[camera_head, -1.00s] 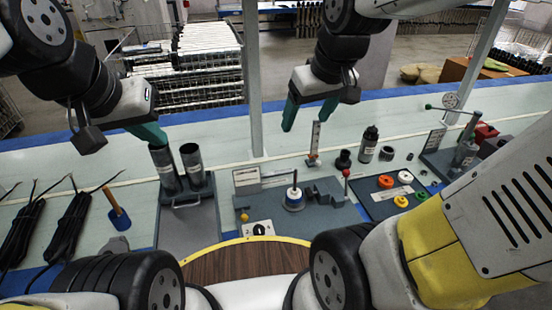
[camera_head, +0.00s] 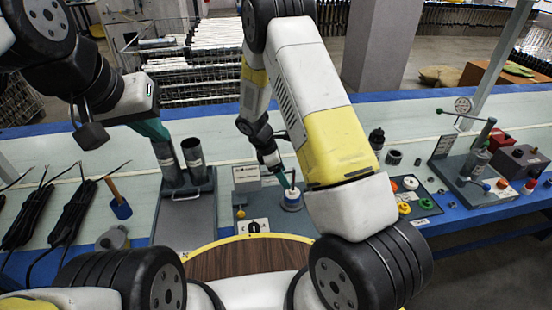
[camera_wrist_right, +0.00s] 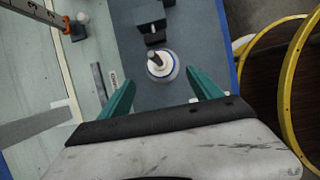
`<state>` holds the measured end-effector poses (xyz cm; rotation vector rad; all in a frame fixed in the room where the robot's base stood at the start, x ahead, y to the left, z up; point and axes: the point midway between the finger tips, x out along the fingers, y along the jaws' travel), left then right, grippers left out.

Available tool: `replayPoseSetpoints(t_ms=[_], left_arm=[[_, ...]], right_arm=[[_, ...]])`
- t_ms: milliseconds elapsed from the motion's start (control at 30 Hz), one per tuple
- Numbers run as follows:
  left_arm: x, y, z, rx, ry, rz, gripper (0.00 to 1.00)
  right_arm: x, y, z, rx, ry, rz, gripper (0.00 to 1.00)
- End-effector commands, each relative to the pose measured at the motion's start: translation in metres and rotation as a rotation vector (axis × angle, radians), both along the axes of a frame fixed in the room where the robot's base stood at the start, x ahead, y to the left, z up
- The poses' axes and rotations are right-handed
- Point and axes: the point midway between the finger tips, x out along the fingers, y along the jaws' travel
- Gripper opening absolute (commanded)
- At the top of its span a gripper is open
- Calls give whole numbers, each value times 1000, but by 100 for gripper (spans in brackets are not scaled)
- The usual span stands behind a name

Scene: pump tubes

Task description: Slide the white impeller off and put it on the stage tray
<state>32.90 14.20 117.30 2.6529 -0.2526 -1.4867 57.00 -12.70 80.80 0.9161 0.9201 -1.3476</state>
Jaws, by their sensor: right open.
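The white impeller (camera_head: 291,196) sits around an upright shaft on the grey fixture; its lower part shows a blue edge. In the right wrist view the white disc (camera_wrist_right: 161,65) and dark shaft tip lie just beyond and between the teal fingers. My right gripper (camera_wrist_right: 163,86) is open and empty, above and beside the impeller; in the head view my right arm partly hides it. My left gripper (camera_head: 152,129) is at the top of a metal tube (camera_head: 167,163) in a rack; its grip is unclear. A dark tray (camera_head: 427,212) holds coloured rings.
A second metal tube (camera_head: 193,160) stands in the rack. A hand press (camera_head: 478,160) and red and grey boxes stand at the right. My right arm covers the fixture's right side.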

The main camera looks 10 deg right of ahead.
Motion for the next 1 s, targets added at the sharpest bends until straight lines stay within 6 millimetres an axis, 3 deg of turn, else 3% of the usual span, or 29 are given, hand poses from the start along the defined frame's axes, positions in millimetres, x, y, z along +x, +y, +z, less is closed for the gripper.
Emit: replayPoseSetpoints(t_ms=[600, 967, 1000], left_arm=[[0, 0, 0, 0, 0, 0, 0], [0, 0, 0, 0, 0, 0, 0], [0, 0, 0, 0, 0, 0, 0]], right_arm=[[1, -27, -73, -8, 10, 17, 74], [1, -30, -78, -7, 9, 17, 74], [1, -30, -78, -7, 9, 17, 70]])
